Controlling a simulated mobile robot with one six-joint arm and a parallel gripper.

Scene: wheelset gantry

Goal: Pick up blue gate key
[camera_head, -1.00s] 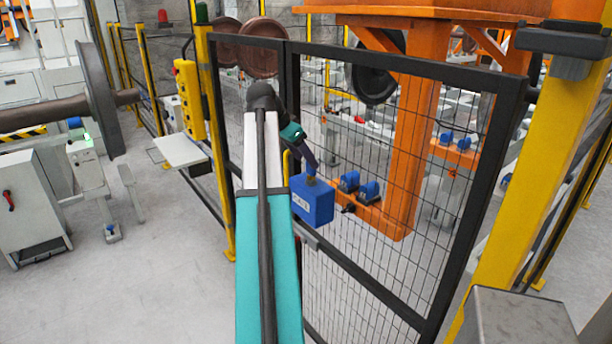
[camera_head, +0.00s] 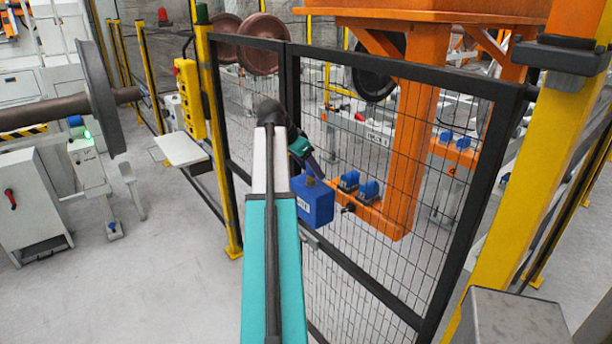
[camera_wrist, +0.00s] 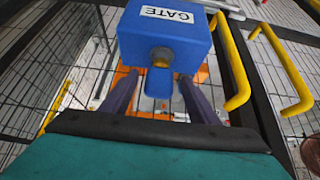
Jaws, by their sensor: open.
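The blue lock box (camera_head: 311,203) is mounted at the mesh gate, with a small brass-coloured part on its top. In the head view my gripper (camera_head: 307,163) is just above the box, and the key cannot be made out.
Yellow gate handles (camera_wrist: 236,75) stand close right of the box in the wrist view. The black-framed mesh gate (camera_head: 400,200) runs behind my arm. Two blue parts sit on an orange base (camera_head: 383,215) beyond it. A yellow post (camera_head: 535,170) stands right. Floor at left is open.

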